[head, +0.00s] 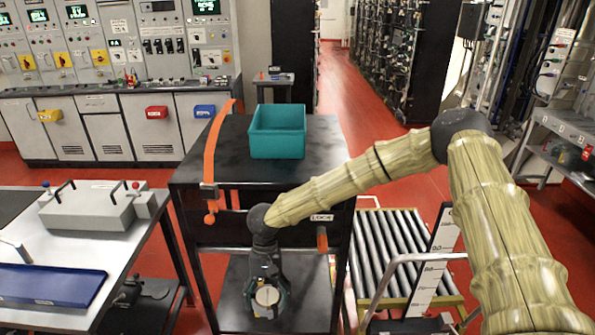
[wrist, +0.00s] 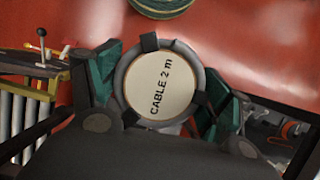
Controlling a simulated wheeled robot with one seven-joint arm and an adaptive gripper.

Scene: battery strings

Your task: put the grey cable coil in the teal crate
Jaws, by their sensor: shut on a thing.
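The teal crate (head: 278,147) stands on the dark top of a black stand in the head view. Its inside shows no contents from here. My gripper (head: 267,293) hangs in front of the stand, below the level of its top, and lower than the crate. It is shut on the grey cable coil (head: 267,299), which has a pale round face. In the wrist view the coil (wrist: 123,96) sits between the green finger pads of my gripper (wrist: 158,88), with its label "CABLE 2 m" facing the camera. The crate is not in the wrist view.
The black stand (head: 225,165) has a lower shelf and an orange strap (head: 213,150) on its left side. A workbench (head: 125,240) with a grey box and blue tray is at left. A roller conveyor (head: 395,255) is at right. Red floor lies between.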

